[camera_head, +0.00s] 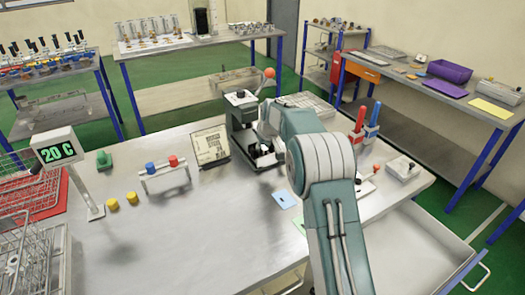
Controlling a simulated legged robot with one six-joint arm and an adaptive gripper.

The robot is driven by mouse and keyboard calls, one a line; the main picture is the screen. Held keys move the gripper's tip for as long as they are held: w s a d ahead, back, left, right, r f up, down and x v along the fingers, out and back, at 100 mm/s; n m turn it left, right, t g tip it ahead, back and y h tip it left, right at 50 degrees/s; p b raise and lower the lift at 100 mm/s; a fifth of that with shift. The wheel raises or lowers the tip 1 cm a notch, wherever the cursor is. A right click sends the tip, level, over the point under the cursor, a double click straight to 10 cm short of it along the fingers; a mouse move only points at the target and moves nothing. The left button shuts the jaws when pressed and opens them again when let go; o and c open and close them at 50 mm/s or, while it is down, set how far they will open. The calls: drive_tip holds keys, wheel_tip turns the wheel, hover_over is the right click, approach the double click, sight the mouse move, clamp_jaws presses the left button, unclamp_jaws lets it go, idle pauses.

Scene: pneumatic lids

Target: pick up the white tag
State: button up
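I cannot make out a white tag for certain. A light blue tag (284,200) lies flat on the steel table, left of my arm. A small whitish piece (366,186) shows just right of my arm, too small to identify. My arm reaches forward over the table, and its end is beside the grey-green lever press (240,112). The fingertips are hidden or merge with the dark parts there, so their opening does not show.
A beige printed sign (211,146) stands left of the press. Red and blue-handled tools (371,127) stand right. An open drawer (415,250) juts out at front right.

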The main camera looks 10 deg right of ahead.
clamp_jaws()
